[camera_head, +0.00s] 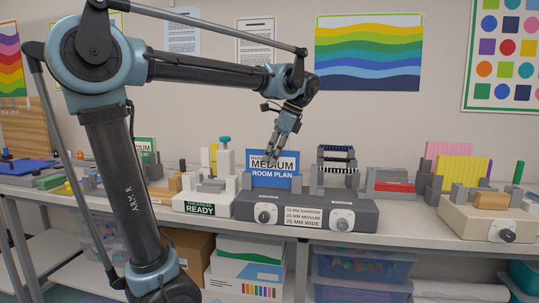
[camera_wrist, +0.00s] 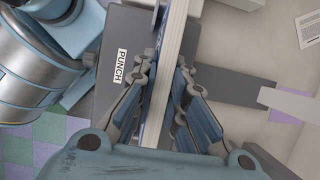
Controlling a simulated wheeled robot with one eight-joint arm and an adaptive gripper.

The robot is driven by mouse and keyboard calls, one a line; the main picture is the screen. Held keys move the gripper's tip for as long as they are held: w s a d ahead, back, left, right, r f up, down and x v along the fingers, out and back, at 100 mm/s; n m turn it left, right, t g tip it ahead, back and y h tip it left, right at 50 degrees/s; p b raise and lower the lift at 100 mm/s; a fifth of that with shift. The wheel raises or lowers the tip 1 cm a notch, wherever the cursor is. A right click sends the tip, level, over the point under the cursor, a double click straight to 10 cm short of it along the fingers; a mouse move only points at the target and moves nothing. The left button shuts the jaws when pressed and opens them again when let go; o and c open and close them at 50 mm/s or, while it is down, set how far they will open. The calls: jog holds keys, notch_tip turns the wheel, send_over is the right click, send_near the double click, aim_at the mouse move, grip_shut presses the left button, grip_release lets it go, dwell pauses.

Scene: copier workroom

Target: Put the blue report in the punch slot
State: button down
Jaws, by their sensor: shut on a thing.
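The blue report (camera_head: 272,182), its cover reading "MEDIUM" and "ROOM PLAN", stands upright at the left part of the grey machine (camera_head: 305,216), between small grey posts. My gripper (camera_head: 270,157) comes down from above and is shut on its top edge. In the wrist view the fingers (camera_wrist: 162,85) clasp the report's pale page edges (camera_wrist: 174,40) from both sides. A grey block labelled "PUNCH" (camera_wrist: 121,66) lies just left of the report there. The punch slot is hidden, and I cannot tell how deep the report's lower edge sits.
A white unit labelled "READY" (camera_head: 200,209) stands left of the machine. A black comb-like rack (camera_head: 336,160) and a red item (camera_head: 394,187) are to its right. A beige machine with a knob (camera_head: 490,222) stands at the far right. Storage bins (camera_head: 360,265) sit below the bench.

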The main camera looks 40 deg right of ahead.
jog(key=shift+f, duration=0.5)
jog(key=c, duration=1.5)
grip_release()
jog(key=shift+c, duration=0.2)
jog(key=v, duration=1.2)
